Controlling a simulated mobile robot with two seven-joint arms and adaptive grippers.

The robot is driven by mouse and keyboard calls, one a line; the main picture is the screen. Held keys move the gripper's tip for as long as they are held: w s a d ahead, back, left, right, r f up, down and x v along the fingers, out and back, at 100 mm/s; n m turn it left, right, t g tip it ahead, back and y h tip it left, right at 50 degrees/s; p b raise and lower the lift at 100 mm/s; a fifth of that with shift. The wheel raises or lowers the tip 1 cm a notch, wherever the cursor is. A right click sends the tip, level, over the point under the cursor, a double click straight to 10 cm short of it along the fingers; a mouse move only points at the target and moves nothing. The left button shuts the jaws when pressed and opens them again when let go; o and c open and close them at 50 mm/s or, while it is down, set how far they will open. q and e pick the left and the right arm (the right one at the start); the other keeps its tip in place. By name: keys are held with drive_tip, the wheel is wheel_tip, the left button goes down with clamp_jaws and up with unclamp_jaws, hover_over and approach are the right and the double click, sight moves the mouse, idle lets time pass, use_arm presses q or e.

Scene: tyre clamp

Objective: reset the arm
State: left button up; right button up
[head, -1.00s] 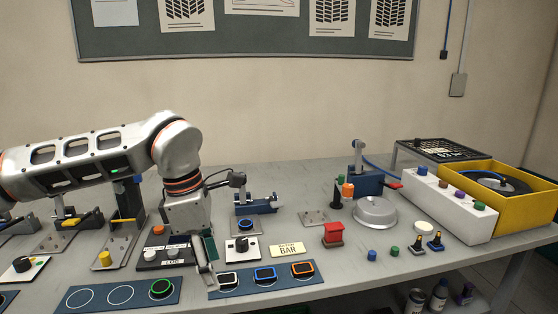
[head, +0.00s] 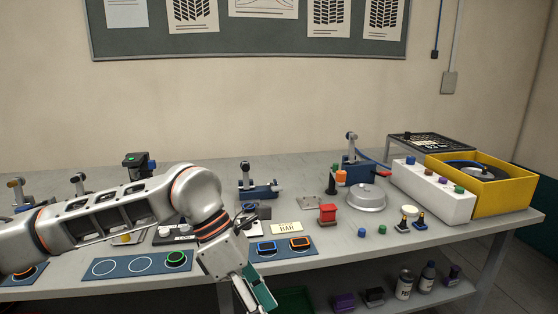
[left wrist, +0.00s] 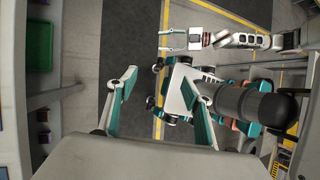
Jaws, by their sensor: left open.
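My left gripper (head: 257,292) hangs in front of the bench's front edge, low in the head view. Its arm crosses the left part of the bench and covers some of the fixtures. In the left wrist view the two teal-lined fingers (left wrist: 160,103) stand wide apart with nothing between them. Below them that view shows the floor and my own base. My right gripper (left wrist: 173,40) shows at the top of the left wrist view, its arm coming from the right. Its fingers are apart and empty, clear of the bench.
The grey bench (head: 300,185) carries a mat with blue and orange frames (head: 285,248), a mat with a green ring (head: 135,264), a red block (head: 327,214), a round metal piece (head: 367,198) and a yellow bin (head: 516,194). Bottles (head: 427,276) stand on the lower shelf.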

use_arm(q)
drive_tip(key=s+d+r+n+g+h, duration=0.2)
drive_tip(key=s+d+n+h, duration=0.15)
drive_tip(key=d+h, duration=0.3)
drive_tip(key=s+d+r+n+g+h, duration=0.1)
drive_tip(key=s+d+r+n+h, duration=0.15)
drive_tip(key=s+d+h, duration=0.35)
drive_tip(key=w+a+f+n+t+h, duration=0.1)
drive_tip(key=w+a+n+t, duration=0.2)
drive_tip(key=w+n+t, duration=0.5)
drive_tip(key=w+a+f+n+t+h, duration=0.1)
drive_tip(key=w+a+f+n+t, duration=0.2)
drive_tip(key=n+t, duration=0.75)
drive_tip(key=w+a+f+n+t+y, duration=0.35)
drive_tip(key=a+f+n+y, duration=0.55)
drive_tip(key=f+n, duration=0.3)
drive_tip(key=s+a+f+n+g+y, duration=0.3)
drive_tip(key=s+a+f+n, duration=0.3)
drive_tip(key=s+f, duration=0.3)
drive_tip(key=s+a+f+n+g+y, duration=0.2)
drive_tip(key=s+a+f+n+y, duration=0.3)
drive_tip(key=f, duration=1.1)
drive_tip(key=s+a, duration=0.3)
drive_tip(key=a, duration=0.1)
drive_tip(key=shift+s+a+f+n+g+y, duration=0.15)
drive_tip(key=shift+s+f+n+g+y, duration=0.2)
drive_tip(key=shift+f+g, duration=0.05)
use_arm(e)
drive_tip(key=shift+s, duration=0.35)
